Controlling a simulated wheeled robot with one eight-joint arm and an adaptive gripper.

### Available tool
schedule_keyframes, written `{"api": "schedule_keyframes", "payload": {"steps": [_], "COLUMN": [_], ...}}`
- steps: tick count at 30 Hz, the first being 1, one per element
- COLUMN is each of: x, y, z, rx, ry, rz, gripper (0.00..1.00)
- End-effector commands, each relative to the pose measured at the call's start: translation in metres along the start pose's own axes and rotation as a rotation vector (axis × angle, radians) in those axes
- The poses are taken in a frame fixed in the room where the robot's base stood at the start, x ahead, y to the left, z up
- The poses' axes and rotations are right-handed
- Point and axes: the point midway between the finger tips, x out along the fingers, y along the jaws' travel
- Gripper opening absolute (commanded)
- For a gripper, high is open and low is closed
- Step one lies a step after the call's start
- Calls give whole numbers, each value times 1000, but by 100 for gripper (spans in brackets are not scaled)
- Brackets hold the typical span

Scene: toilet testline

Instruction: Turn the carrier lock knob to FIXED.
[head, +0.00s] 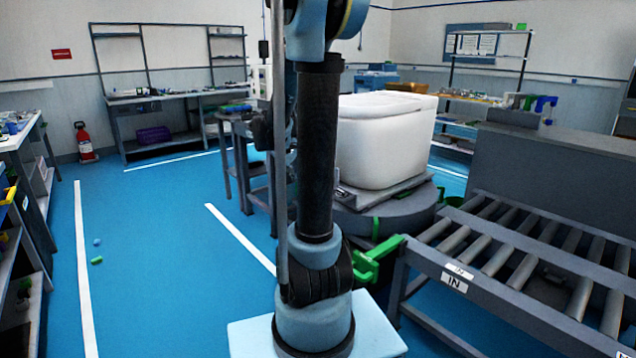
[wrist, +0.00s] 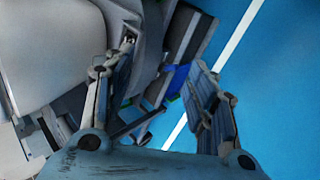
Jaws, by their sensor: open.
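My gripper (wrist: 163,55) is open in the wrist view, its two fingers spread apart with nothing held between them. In the head view my arm covers the middle and the gripper cannot be made out. The white toilet (head: 385,140) sits on a flat grey carrier (head: 388,198) on a dark round turntable (head: 385,222). The toilet's white body also fills the left of the wrist view (wrist: 45,50). Grey carrier parts show beside and beyond the left finger. I cannot pick out the lock knob or its setting in either view; my arm hides part of the carrier.
A roller conveyor (head: 530,255) marked IN stands right of the turntable, with a green bracket (head: 375,262) at its near end. Workbenches (head: 175,100) line the back wall. A red extinguisher (head: 84,143) stands at the left. The blue floor at left is mostly clear.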

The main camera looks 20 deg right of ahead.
Motion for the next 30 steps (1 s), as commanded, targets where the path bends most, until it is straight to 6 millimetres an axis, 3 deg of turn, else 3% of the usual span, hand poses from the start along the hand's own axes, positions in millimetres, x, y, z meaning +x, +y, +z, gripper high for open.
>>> {"api": "schedule_keyframes", "payload": {"steps": [6, 15, 23, 30], "x": [30, 76, 119, 161], "y": [27, 51, 58, 54], "z": [-49, -111, -160, -200], "rx": [-94, -223, -335, -438], "ry": [-29, -79, -132, -190], "rz": [112, 265, 394, 512], "gripper": [52, 52, 52, 52]}}
